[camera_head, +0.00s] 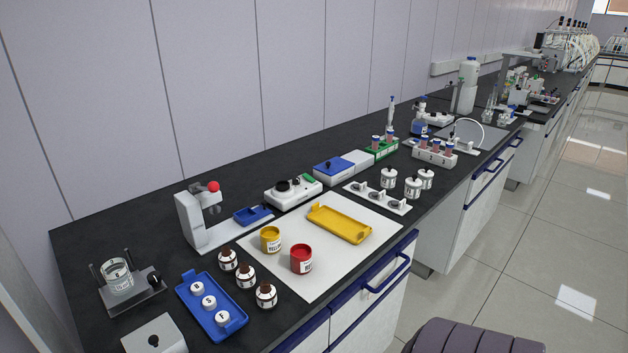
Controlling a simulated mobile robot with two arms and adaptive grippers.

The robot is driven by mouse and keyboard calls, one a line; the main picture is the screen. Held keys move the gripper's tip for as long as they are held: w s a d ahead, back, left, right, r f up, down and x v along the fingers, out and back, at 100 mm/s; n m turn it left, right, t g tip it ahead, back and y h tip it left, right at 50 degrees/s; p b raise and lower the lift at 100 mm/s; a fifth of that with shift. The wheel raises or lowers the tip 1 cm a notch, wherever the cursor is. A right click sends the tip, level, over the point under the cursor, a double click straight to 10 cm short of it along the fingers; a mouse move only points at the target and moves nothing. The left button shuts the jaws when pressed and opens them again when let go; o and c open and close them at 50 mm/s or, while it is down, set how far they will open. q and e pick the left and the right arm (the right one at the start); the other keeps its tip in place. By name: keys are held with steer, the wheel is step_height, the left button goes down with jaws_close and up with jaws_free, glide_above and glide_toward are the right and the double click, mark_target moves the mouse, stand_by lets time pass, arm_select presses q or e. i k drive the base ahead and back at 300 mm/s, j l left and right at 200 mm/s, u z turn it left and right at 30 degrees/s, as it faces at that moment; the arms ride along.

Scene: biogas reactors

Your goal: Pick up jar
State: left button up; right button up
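Several jars stand on the dark lab bench (118,220). A yellow jar (270,240) and a red jar (301,259) stand upright on a white mat (317,279). Several white labelled jars (412,187) stand farther right, near a white holder (378,197). Which jar is meant cannot be told. Neither of my grippers shows in the head view.
A yellow tray (339,223) lies on the mat. A blue tray (210,307) holds white-lidded pieces. A press-like device (196,218) with a red knob stands behind. Racks and bottles crowd the far bench; the right floor (500,270) is mostly clear.

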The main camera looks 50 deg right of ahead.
mark_target(301, 255)
steer(key=z, duration=1.6)
